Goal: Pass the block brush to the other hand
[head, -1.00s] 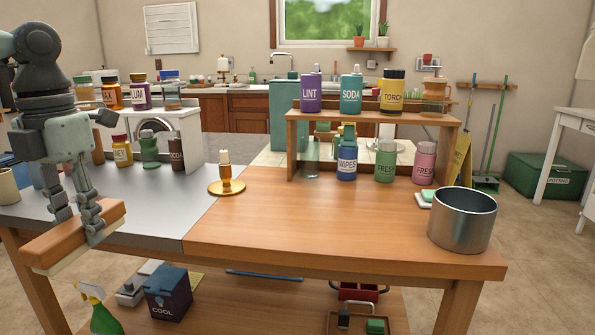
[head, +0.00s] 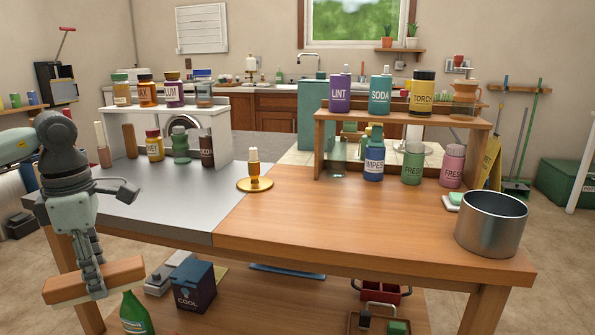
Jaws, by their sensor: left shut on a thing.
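The block brush (head: 122,273) has a wooden block with pale bristles beneath. It is in the head view at the lower left, in front of the table's front edge. My left gripper (head: 92,285) points down and is shut on the brush around its middle. The brush is held roughly level in the air, apart from the tabletop. My right gripper is not in view.
The table's wooden top (head: 340,225) has free room in the middle. A steel pot (head: 490,225) stands at its right front, a brass candle holder (head: 255,184) near the centre. Bottles stand on and under two small shelves. A green bottle (head: 134,315) is below the brush.

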